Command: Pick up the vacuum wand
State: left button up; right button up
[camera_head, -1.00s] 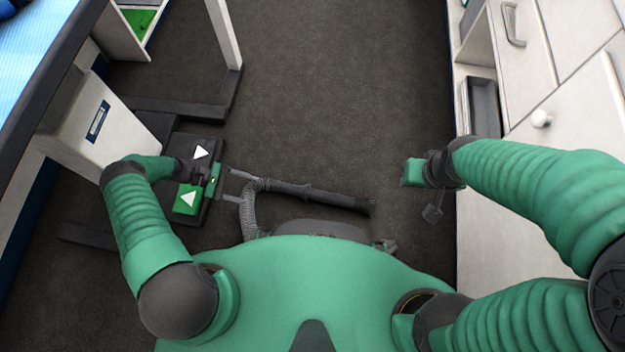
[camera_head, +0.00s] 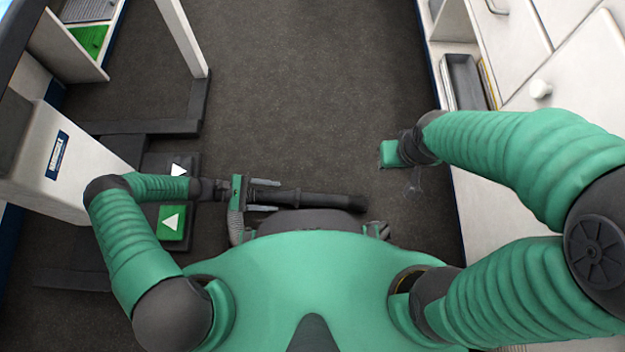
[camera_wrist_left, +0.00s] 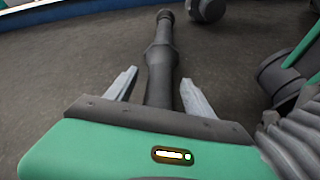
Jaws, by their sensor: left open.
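The vacuum wand (camera_head: 318,199) is a dark tube lying low over the floor in front of my body. A grey ribbed hose (camera_head: 236,232) shows near its left end. My left gripper (camera_head: 279,196) is open, with one pale finger on each side of the wand's left part. In the left wrist view the wand (camera_wrist_left: 160,75) runs away between the two spread fingers (camera_wrist_left: 160,90), with a gap on each side. The near end of the wand is hidden behind the gripper body. My right gripper (camera_head: 388,154) hangs over the floor at the right, its fingers unclear.
A black pedal base with a green pedal (camera_head: 172,222) sits on the floor at the left, by a white table column (camera_head: 70,160). A white table leg (camera_head: 182,35) stands beyond. White cabinets (camera_head: 560,70) line the right side. The middle floor (camera_head: 310,90) is clear.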

pick_arm(q)
jog(key=x, duration=0.2)
jog(key=shift+d+f+b, duration=0.25)
jog(key=shift+f+b, duration=0.1)
jog(key=shift+f, duration=0.05)
jog(key=shift+d+r, duration=0.1)
jog(key=shift+c, duration=0.4)
jog(key=shift+r, duration=0.1)
grip_shut()
